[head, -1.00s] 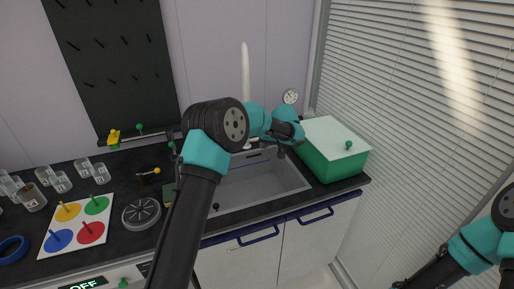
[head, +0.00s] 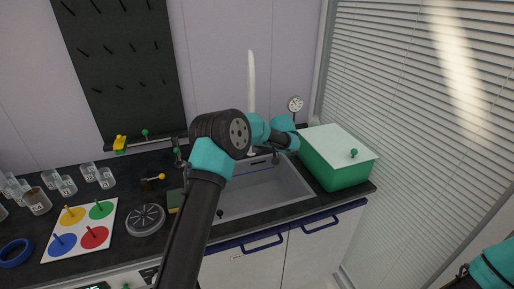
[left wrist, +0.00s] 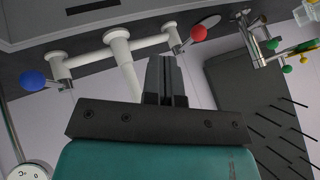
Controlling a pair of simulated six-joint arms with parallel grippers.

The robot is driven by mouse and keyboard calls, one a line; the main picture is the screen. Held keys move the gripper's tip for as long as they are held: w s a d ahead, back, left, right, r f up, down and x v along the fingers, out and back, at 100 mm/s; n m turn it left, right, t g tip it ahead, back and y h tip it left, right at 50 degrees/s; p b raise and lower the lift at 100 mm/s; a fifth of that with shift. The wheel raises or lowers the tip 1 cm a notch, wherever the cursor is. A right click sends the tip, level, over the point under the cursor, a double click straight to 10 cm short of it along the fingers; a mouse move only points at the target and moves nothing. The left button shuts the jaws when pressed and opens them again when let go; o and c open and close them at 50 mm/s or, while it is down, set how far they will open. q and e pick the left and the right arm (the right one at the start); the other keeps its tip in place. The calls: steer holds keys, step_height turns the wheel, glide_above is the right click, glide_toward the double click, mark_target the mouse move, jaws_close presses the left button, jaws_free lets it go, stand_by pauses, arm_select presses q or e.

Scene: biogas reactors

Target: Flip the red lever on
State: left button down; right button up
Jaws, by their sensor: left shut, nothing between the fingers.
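The red lever (left wrist: 199,33) ends in a red ball and sits on one side of a white tap (left wrist: 118,45) in the left wrist view. A blue-balled lever (left wrist: 32,81) is on the tap's other side. My left gripper (left wrist: 167,62) is shut and empty, with its dark fingertips close to the red lever in that picture; contact cannot be told. In the head view the tap's tall white spout (head: 251,80) rises behind my left arm, which hides the red lever. My right gripper is out of view; only part of that arm shows at lower right.
The sink (head: 265,190) lies below my left arm. A green box with a white lid (head: 335,140) stands right of it. Left are a round grey dish (head: 146,219), a coloured peg board (head: 78,258) and several glass beakers (head: 38,203). A black pegboard (head: 125,60) hangs behind.

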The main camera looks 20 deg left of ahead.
arm_select(q)
steer(key=s+a+f, duration=0.1)
steer(key=a+f, duration=0.3)
steer(key=a, duration=0.3)
steer(key=shift+s+a+f, duration=0.25)
steer(key=shift+s+a, duration=0.1)
steer(key=shift+s, duration=0.05)
